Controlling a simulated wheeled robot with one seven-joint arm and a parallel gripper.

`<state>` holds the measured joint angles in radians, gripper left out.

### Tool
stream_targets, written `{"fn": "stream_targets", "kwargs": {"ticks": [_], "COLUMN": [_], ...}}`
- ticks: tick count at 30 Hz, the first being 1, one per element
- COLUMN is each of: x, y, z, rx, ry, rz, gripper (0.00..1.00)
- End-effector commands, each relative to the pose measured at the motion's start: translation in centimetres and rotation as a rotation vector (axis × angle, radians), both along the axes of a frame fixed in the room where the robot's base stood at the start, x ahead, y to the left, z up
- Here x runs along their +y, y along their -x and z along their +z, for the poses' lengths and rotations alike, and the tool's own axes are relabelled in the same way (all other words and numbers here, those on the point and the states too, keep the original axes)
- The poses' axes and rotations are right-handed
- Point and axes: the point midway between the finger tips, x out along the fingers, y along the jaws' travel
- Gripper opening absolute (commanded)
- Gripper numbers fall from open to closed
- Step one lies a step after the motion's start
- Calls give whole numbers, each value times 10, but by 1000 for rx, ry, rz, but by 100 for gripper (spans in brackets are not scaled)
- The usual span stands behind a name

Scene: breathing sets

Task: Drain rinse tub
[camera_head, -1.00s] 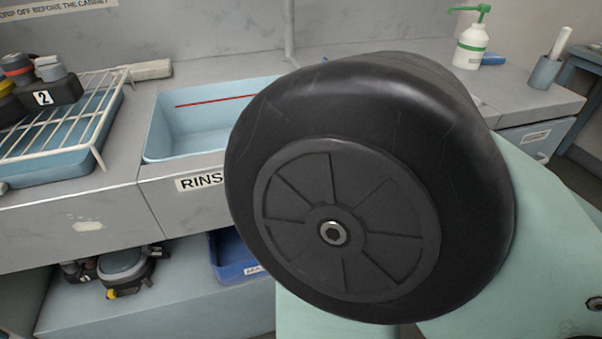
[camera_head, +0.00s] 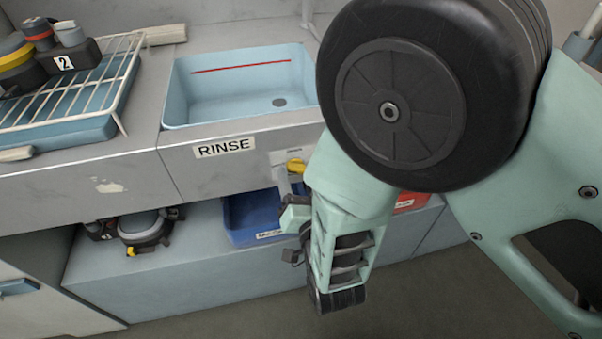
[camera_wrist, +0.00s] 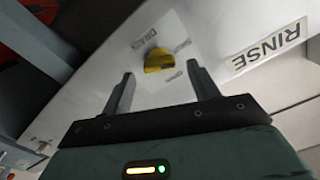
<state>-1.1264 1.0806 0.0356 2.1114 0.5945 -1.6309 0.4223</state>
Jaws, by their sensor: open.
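The pale blue rinse tub (camera_head: 235,95) is set in the counter above the RINSE label. It has a red line on its back wall and a dark drain hole (camera_head: 279,102) in its floor; I cannot tell if it holds water. The yellow drain knob (camera_head: 296,166) is on the front panel below the tub. In the wrist view the yellow knob (camera_wrist: 159,62) lies just beyond my open gripper (camera_wrist: 161,70), roughly between its two fingertips. The gap between them looks empty. Small lettering beside the knob includes DRAIN. My arm hides the tub's right end in the head view.
A white wire rack (camera_head: 90,85) over a blue tray stands at the left, with a dark unit marked 2 (camera_head: 62,64). Below, the shelf holds a breathing set (camera_head: 145,230), a blue bin (camera_head: 250,218) and a red box (camera_head: 412,202). The floor in front is clear.

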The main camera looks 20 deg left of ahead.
Motion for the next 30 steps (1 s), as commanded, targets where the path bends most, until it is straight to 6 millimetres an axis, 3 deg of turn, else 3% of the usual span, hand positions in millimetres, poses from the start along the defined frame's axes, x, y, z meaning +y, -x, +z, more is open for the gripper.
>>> {"fn": "stream_targets", "kwargs": {"ticks": [13,18,25,30], "x": [6,6,6,6], "y": [-9,-9,-9,-8], "z": [0,0,-1,-2], "rx": [1,1,-23,-111], "ry": [0,0,39,184], "rz": [0,0,0,1], "gripper": [60,15,15,15]}}
